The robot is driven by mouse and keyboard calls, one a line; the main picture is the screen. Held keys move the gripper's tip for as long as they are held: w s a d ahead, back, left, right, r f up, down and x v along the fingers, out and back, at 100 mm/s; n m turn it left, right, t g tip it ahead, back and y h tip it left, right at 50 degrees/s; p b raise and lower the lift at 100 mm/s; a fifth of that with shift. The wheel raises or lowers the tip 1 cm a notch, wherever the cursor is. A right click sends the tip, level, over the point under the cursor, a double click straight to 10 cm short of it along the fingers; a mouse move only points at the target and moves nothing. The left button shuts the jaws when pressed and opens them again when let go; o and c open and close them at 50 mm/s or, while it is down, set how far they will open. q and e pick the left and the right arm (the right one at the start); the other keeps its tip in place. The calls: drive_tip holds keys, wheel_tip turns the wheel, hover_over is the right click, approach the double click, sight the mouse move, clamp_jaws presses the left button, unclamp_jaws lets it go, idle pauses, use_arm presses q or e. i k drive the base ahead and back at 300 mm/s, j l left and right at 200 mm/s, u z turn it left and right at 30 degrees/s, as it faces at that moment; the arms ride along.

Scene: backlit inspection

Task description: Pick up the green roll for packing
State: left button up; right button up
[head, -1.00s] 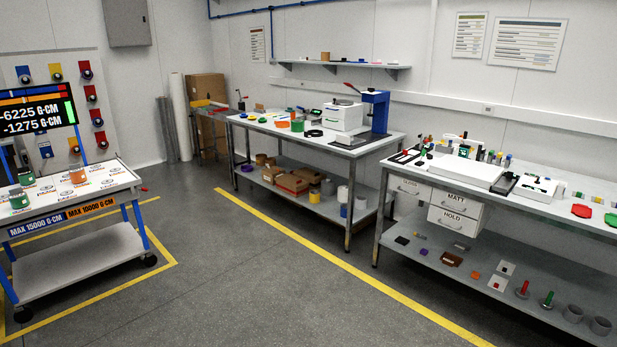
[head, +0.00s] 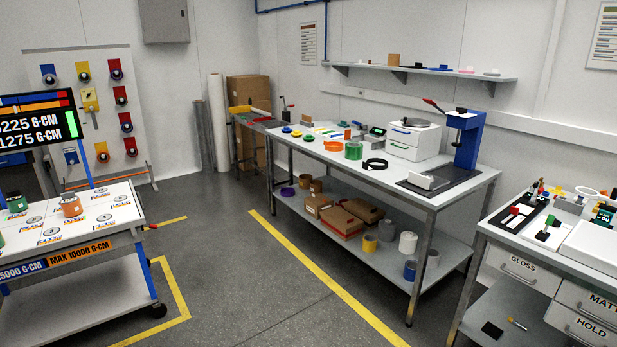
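A green roll (head: 353,150) stands on the white top of the middle workbench (head: 465,180), near its front edge. An orange ring (head: 334,146) lies just left of it, and a black ring or strap (head: 376,163) lies to its right. Neither of my grippers is in view.
A white cart (head: 85,290) stands at left, another bench (head: 500,228) at right. The grey floor (head: 235,270) between is clear.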

sight(353, 149)
drive_tip(key=i+z, duration=0.15)
drive_tip(key=i, duration=0.9)
drive_tip(key=i+j+z, duration=0.15)
drive_tip(key=i, duration=0.9)
